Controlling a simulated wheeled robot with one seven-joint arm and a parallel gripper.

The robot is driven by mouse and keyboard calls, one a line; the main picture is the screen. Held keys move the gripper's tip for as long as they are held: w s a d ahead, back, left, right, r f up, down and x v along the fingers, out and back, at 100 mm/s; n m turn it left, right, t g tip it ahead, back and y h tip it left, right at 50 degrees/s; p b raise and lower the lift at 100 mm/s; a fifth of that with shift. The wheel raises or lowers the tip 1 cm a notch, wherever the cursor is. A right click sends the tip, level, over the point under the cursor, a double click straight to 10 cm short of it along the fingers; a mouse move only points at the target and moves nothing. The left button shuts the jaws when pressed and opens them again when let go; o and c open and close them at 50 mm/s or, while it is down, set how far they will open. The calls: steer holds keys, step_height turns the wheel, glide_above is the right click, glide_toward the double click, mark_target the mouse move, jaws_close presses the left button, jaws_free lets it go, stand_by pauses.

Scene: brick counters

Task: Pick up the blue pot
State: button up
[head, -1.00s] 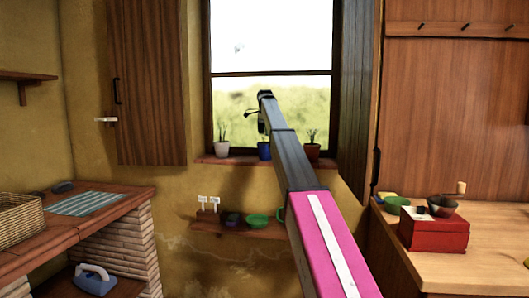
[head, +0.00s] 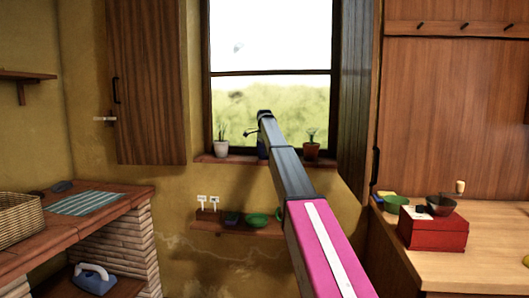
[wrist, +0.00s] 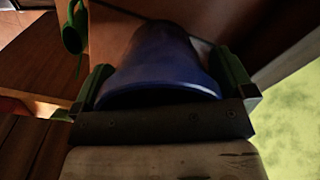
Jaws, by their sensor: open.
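The blue pot (wrist: 160,65) fills the middle of the wrist view, between the two green fingers of my gripper (wrist: 165,75). The fingers are open, one on each side of the pot; I cannot tell whether they touch it. In the head view a small bit of the blue pot (head: 262,151) shows on the window sill (head: 235,160), with the rest hidden behind my arm. My gripper (head: 257,128) is at the pot there, and its fingers are mostly hidden by the arm.
A white pot with a plant (head: 221,149) stands left of the blue pot, and a brown pot with a plant (head: 311,151) stands right. Window frame and shutters (head: 355,100) flank the sill. A low shelf (head: 237,228) with several bowls is below.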

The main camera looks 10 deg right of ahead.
steer(key=c, duration=1.1)
steer(key=shift+o, duration=0.2)
steer(key=shift+r, duration=0.6)
step_height(320, 180, up, 3)
steer(key=shift+w+f, duration=0.1)
steer(key=s+a+r, duration=0.6)
steer(key=a+r, duration=0.1)
steer(key=a, duration=0.2)
steer(key=w+d+f, duration=0.2)
steer(key=d+f, duration=0.1)
steer(key=w+d+f, duration=0.2)
steer(key=d+f, duration=0.1)
steer(key=w+d+f, duration=0.1)
steer(key=d+f, duration=0.2)
steer(key=f, duration=0.1)
steer(key=shift+w, duration=0.4)
steer(key=n, duration=1.1)
steer(key=shift+n, duration=0.3)
steer(key=shift+f, duration=0.3)
